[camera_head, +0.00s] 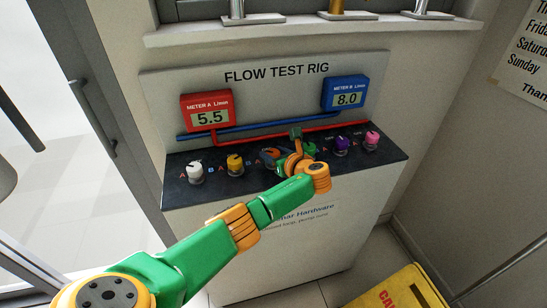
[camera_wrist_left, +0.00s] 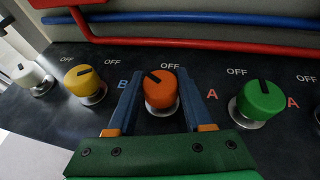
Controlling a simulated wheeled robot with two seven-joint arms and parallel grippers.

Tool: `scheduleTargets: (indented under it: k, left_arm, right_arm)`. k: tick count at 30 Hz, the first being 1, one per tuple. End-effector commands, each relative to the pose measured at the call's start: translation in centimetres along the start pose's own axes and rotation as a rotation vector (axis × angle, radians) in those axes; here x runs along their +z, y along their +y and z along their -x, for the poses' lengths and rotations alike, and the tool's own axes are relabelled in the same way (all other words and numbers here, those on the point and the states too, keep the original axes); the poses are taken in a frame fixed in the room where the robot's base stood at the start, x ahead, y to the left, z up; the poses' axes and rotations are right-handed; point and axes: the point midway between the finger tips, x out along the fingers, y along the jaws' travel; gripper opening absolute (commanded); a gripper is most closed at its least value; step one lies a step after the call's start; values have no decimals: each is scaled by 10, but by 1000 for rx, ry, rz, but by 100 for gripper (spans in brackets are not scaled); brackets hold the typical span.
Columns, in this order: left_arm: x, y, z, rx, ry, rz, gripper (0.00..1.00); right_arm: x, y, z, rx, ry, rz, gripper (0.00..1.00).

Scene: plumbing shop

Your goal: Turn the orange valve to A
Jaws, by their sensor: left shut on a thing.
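The orange valve (camera_wrist_left: 161,92) is a round knob with a dark pointer line in the middle of the wrist view. Its pointer leans to the upper left, between OFF above and B at left; A is at right. In the head view the orange valve (camera_head: 269,153) is mostly hidden behind my arm. My left gripper (camera_wrist_left: 159,80) is shut on the orange valve, with one blue finger on each side of it. It also shows in the head view, the left gripper (camera_head: 281,160) reaching the panel. My right gripper is not in view.
A yellow knob (camera_wrist_left: 84,82) and a white knob (camera_wrist_left: 28,76) stand to the left, a green knob (camera_wrist_left: 260,100) close to the right. Purple (camera_head: 342,144) and pink (camera_head: 372,140) knobs are farther right. Meter A (camera_head: 209,117) reads 5.5, meter B (camera_head: 345,94) 8.0. Pipes run behind.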

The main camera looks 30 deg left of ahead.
Motion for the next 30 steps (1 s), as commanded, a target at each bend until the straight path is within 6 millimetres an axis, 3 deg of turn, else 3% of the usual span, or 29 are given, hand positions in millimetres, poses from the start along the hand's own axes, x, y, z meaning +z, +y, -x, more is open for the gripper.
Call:
scheduleTargets:
  k: [20,21,23,30]
  left_arm:
    - [0,0,0,49,0,21,0]
    - [0,0,0,49,0,21,62]
    - [0,0,0,49,0,20,78]
    - [0,0,0,48,1,20,81]
  right_arm:
    - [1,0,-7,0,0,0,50]
    - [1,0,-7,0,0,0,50]
    - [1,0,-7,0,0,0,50]
    - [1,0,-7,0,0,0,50]
